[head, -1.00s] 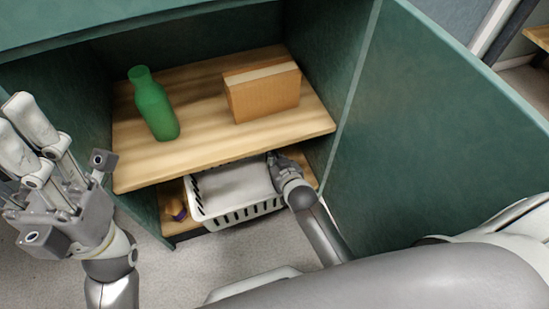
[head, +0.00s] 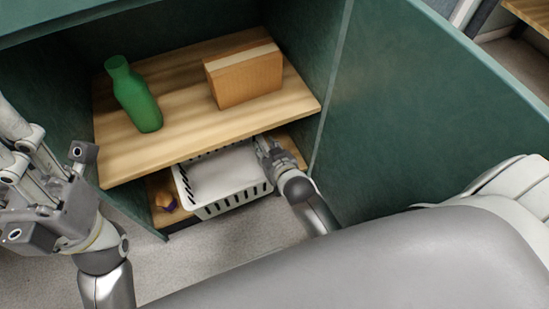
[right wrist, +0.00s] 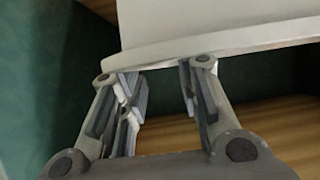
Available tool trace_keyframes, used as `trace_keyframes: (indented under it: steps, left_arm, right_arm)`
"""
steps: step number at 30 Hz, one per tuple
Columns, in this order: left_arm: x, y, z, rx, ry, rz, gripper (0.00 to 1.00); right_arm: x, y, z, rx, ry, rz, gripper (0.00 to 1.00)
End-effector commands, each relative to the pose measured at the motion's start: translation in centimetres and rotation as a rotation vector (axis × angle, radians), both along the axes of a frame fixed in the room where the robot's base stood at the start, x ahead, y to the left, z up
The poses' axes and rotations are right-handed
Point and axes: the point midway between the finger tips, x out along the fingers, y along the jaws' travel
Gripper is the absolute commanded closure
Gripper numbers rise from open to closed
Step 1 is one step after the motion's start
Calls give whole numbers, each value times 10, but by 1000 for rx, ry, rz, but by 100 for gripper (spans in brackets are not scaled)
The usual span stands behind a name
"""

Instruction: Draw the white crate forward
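The white crate (head: 224,203), with slotted walls, stands on the lower shelf, its back part hidden under the upper shelf. My right gripper (head: 266,148) is at the crate's right side, by its rim. In the right wrist view, a pale rim of the crate (right wrist: 225,40) lies just beyond the fingertips. The fingers of this right gripper (right wrist: 165,82) stand apart, with a gap between them; whether they touch the rim I cannot tell. My left gripper (head: 40,165) is at the left, open and empty, away from the crate.
A green bottle (head: 135,95) and a brown box (head: 245,76) stand on the wooden upper shelf (head: 190,125). A small purple and orange item (head: 165,199) sits left of the crate. The green cabinet side (head: 420,110) is at the right. Floor in front is clear.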

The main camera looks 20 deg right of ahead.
Motion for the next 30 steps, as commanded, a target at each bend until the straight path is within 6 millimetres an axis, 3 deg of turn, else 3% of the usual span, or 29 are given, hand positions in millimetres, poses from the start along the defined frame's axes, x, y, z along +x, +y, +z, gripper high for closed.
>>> trace_keyframes:
  steps: [6, 12, 30]
  left_arm:
    - [0, 0, 0, 1, 1, 0, 60]
    - [0, 0, 0, 1, 1, -1, 60]
    - [0, 0, 0, 1, 1, -1, 60]
  right_arm:
    - [-39, 0, 20, 0, 2, 1, 70]
    - [-62, 0, 33, 0, 2, 1, 70]
    - [-70, -1, 38, -1, 1, 0, 70]
